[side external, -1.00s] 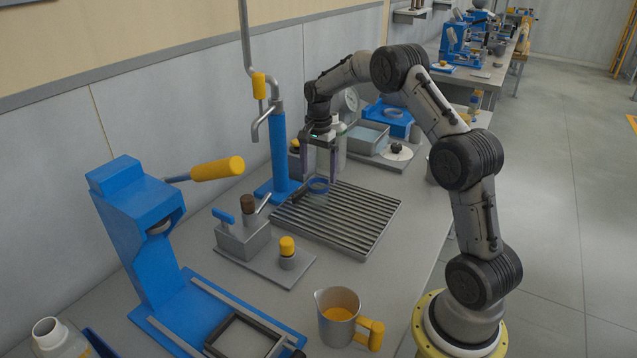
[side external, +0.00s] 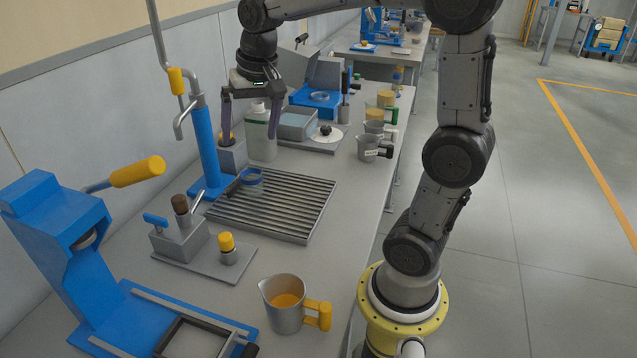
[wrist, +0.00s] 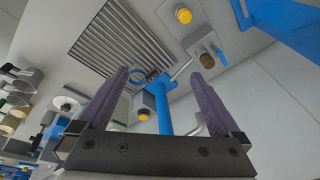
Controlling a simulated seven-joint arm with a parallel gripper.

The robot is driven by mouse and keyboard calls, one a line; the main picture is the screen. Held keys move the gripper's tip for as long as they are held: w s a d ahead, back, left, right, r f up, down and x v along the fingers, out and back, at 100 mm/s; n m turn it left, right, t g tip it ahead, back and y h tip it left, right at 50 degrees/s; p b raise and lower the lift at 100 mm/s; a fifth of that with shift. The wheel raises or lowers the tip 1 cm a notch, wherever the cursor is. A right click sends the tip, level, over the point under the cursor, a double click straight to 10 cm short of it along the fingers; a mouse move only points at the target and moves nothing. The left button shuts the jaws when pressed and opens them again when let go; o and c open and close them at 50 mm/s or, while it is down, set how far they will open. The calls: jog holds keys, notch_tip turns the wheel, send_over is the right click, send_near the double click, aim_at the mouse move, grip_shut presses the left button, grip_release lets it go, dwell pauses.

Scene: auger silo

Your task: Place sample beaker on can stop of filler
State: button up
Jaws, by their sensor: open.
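A clear beaker with a blue rim band (side external: 251,182), which looks like the sample beaker, stands upright on the slatted grate (side external: 295,210), at its back-left edge near the blue filler post (side external: 206,145). The filler's grey spout (side external: 188,115) hangs above and left of the beaker. I cannot make out a separate can stop. My gripper (side external: 249,138) is open and empty, raised above the beaker and apart from it. In the wrist view the blue rim (wrist: 138,75) shows beside the left finger, with the blue post (wrist: 163,108) between the fingers.
A white bottle (side external: 262,135) and a grey box with a yellow knob (side external: 232,156) stand close behind the grate. A grey block with a brown knob (side external: 180,235) is in front. A metal jug (side external: 285,303) stands nearer. The grate's right part is clear.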

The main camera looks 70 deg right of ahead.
jog(key=s+a+f+n+t, duration=0.1)
jog(key=s+a+n, duration=0.3)
jog(key=s, duration=0.4)
jog(key=s+a+f+n+t, duration=0.1)
jog(key=s+a+n, duration=0.3)
jog(key=s, duration=0.5)
jog(key=shift+s+a+f+n+t+y, duration=0.15)
jog(key=shift+a+f+n+t+y, duration=0.25)
jog(key=shift+f, duration=0.3)
